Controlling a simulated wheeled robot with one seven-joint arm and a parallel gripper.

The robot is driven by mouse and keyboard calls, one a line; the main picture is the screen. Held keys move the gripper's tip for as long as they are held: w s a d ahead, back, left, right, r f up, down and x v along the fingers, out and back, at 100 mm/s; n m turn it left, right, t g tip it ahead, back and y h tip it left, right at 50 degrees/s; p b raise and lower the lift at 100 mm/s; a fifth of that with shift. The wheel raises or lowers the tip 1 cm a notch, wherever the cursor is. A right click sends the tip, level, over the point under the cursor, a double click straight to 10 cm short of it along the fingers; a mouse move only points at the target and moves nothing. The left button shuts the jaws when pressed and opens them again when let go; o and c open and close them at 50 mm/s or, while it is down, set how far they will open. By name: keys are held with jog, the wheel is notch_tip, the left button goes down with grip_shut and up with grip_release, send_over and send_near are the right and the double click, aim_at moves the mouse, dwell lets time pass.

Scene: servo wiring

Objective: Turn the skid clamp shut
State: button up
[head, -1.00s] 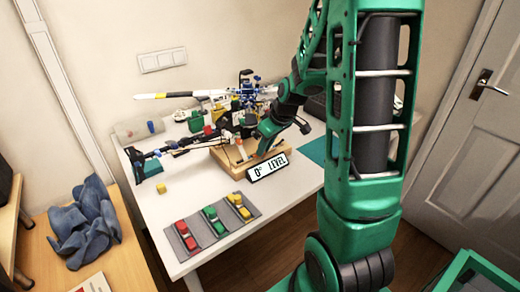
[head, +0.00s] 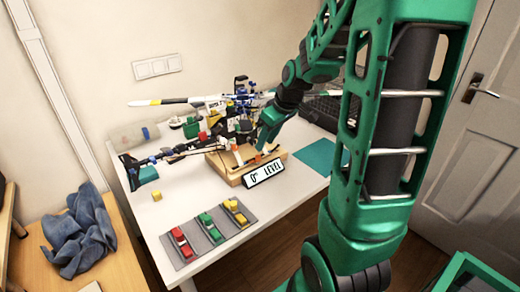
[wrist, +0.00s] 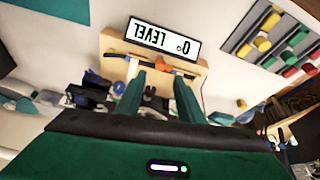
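The model helicopter (head: 212,128) stands on a wooden base (head: 232,176) on the white table, behind a sign reading "0° LEVEL" (head: 265,173). Orange parts show at the base, one being an orange piece (head: 237,157); I cannot tell for certain which is the skid clamp. In the head view my gripper (head: 262,142) partly hides the base.
A grey tray (head: 228,228) with red, green and yellow pieces lies at the table's front. A yellow block (head: 156,195) is at left. A teal mat (head: 318,156) and a dark keyboard (head: 322,108) lie to the right. A blue cloth (head: 80,238) lies on the side desk.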

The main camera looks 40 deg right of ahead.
jog(key=v, duration=0.3)
jog(key=shift+s+r, duration=0.1)
jog(key=shift+r, duration=0.15)
